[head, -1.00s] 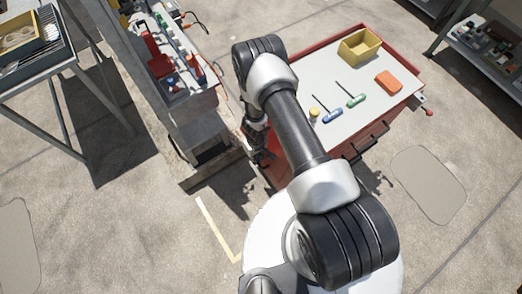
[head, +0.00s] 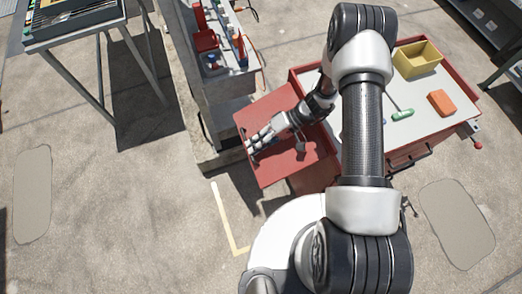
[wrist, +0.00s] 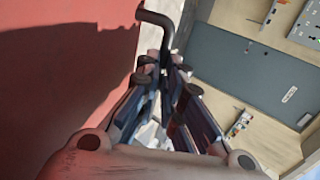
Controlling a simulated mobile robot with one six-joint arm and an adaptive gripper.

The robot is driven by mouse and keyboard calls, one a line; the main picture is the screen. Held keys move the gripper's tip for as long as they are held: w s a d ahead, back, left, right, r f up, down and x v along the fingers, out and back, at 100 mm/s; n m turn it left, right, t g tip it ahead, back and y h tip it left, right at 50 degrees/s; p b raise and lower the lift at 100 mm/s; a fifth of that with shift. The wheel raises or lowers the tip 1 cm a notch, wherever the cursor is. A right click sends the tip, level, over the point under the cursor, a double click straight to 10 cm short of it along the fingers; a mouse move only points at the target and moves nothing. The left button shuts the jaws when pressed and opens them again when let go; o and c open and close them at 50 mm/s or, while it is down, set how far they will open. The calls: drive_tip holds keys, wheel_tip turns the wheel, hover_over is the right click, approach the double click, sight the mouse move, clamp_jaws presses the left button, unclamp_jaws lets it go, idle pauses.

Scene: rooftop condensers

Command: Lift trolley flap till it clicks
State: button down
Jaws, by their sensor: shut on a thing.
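The red trolley flap (head: 282,168) sticks out from the left side of the red trolley (head: 383,160), looking roughly level with its top in the head view. I cannot tell whether it is latched. My gripper (head: 254,145) is at the flap's outer left edge, with my forearm reaching across above the flap. In the wrist view the flap's red face (wrist: 65,75) fills the left side. My gripper's fingers (wrist: 162,72) are close together beside it, near a dark bent rod (wrist: 155,19). The exact grip point is hidden between the fingers.
A yellow bin (head: 417,60), an orange block (head: 441,103) and a green-handled tool (head: 402,115) lie on the trolley top. A grey unit (head: 222,95) with tools stands close left of the flap. Open floor lies at the front left.

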wheel_tip(320, 180, up, 6)
drive_tip(key=g+y+b, duration=0.1)
drive_tip(key=y, duration=0.2)
drive_tip(key=c, duration=2.4)
unclamp_jaws()
drive_tip(key=shift+r, duration=0.15)
drive_tip(key=c, duration=1.7)
unclamp_jaws()
drive_tip(key=shift+a, duration=0.15)
drive_tip(key=v, duration=0.7)
drive_tip(key=shift+d, duration=0.3)
drive_tip(key=shift+r, duration=0.1)
